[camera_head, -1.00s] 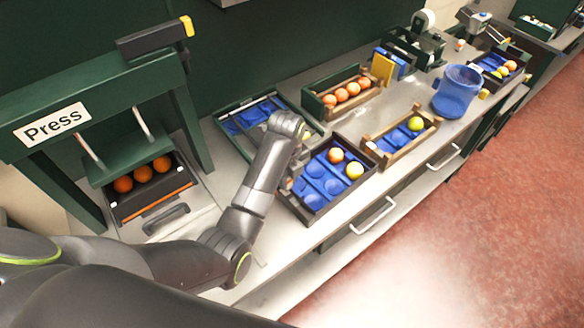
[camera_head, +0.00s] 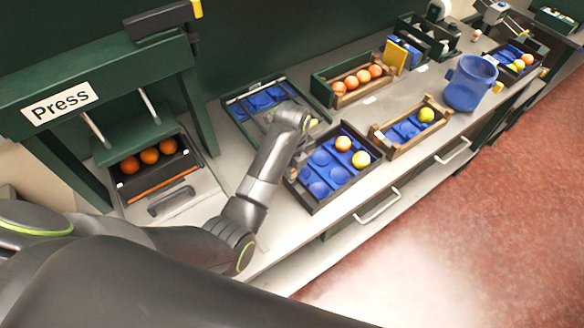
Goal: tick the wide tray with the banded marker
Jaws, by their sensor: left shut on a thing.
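My left gripper (camera_head: 308,124) is over the gap between a green-framed tray and a dark tray. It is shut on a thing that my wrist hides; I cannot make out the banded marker. The green-framed tray (camera_head: 236,117), with blue inserts, lies behind and left of the gripper, partly covered by my arm. I cannot tell which is the wide tray. My right gripper is not in view.
A press (camera_head: 95,95) with oranges in its drawer stands left. A green-and-wood crate (camera_head: 322,90) of oranges stands behind. A wooden crate (camera_head: 387,153) with a yellow-green fruit and a blue jug (camera_head: 470,84) stand to the right. The bench front is clear near the drawer handles.

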